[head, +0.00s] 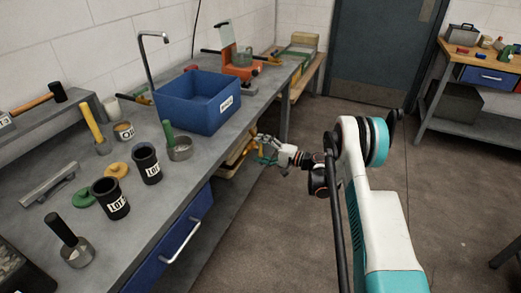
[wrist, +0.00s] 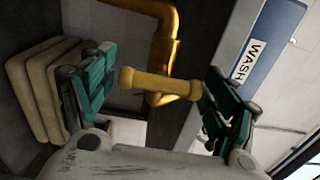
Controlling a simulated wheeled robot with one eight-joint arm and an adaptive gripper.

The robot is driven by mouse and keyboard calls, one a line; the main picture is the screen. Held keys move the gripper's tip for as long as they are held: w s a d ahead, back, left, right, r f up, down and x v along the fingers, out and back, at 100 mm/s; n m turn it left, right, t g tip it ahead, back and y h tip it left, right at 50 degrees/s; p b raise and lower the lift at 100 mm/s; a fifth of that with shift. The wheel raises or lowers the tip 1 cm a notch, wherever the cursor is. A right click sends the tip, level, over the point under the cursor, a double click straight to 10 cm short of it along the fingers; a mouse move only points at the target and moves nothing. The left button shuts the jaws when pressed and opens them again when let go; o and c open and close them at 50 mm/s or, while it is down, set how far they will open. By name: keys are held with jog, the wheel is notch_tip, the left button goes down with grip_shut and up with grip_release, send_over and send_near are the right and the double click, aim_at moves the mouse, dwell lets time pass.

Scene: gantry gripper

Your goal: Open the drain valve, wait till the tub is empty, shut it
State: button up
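The blue tub (head: 190,108) stands on the grey bench under a curved metal tap. Its labelled wall also shows in the wrist view (wrist: 268,40), reading WASH. In the wrist view a yellow drain pipe (wrist: 165,45) comes down to the drain valve, whose yellow handle (wrist: 158,84) lies crosswise. My gripper (wrist: 158,92) is open, with one green-padded finger off each end of the handle. I cannot tell whether either finger touches it. In the head view my gripper (head: 266,150) is beside the bench edge, below the tub. The tub's water level and any flow are not visible.
The bench top (head: 140,195) holds dark pots (head: 110,198), a metal cup (head: 179,149) and an orange device (head: 240,62). A blue drawer (head: 185,240) is below. Beige stacked items (wrist: 40,90) are close left of my gripper.

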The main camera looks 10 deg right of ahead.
dwell(0.3)
jog(key=v, duration=1.2)
jog(key=a+r+g+h, duration=0.25)
jog(key=a+r, duration=0.35)
jog(key=r, duration=0.7)
jog(key=s+a+r+n+g+h, duration=0.15)
jog(key=s+a+r+h, duration=0.35)
jog(key=s+r, duration=0.55)
jog(key=s+d+n+h, duration=0.2)
jog(key=s+n+h, duration=0.4)
jog(key=s, duration=2.4)
jog(key=shift+r+t+h, duration=0.3)
jog(key=shift+r+h, duration=0.1)
jog(key=shift+h, duration=0.15)
